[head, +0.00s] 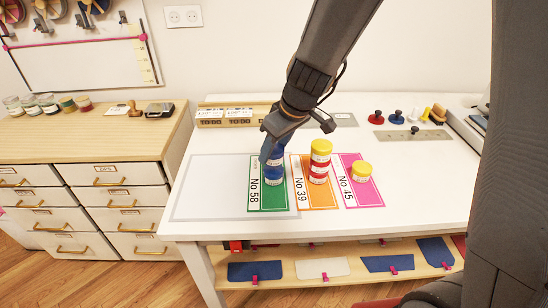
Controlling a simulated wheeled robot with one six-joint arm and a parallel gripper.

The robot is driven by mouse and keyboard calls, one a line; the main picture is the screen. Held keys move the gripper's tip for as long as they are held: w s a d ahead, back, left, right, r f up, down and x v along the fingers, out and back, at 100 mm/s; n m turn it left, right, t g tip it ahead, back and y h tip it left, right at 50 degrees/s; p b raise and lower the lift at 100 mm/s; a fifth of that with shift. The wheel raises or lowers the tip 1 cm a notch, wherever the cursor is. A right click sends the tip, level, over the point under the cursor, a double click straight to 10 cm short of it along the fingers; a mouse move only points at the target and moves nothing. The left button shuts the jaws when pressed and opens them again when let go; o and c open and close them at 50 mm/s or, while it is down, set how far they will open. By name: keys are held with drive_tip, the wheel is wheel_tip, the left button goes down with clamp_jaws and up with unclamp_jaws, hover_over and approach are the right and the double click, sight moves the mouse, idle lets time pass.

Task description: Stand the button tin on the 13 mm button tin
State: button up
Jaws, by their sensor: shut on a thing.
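My gripper (272,146) points down over the green No 58 card (266,201) and is shut on a blue button tin, mostly hidden by the fingers. A blue tin with a white label (273,176) shows directly below, on the green card. Whether the two touch I cannot tell. On the orange No 39 card (318,200) stands an upright red and white stack with a yellow lid (320,160), apparently two tins. A short yellow-lidded tin (361,171) stands on the pink No 45 card (365,197). The size markings are too small to read.
The white table (420,185) is clear right of the cards. A wooden-topped drawer cabinet (90,130) with jars stands at left.

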sight(274, 158)
drive_tip(key=shift+f, duration=1.4)
drive_tip(key=shift+f+b, duration=0.2)
drive_tip(key=shift+b, duration=0.3)
drive_tip(key=o, duration=1.1)
drive_tip(key=shift+r, duration=0.15)
drive_tip(key=shift+r+p, duration=0.35)
drive_tip(key=v, duration=1.1)
drive_tip(key=shift+s+b, duration=0.2)
drive_tip(key=shift+b, duration=0.2)
drive_tip(key=shift+d+r, duration=0.1)
drive_tip(key=shift+d, duration=0.1)
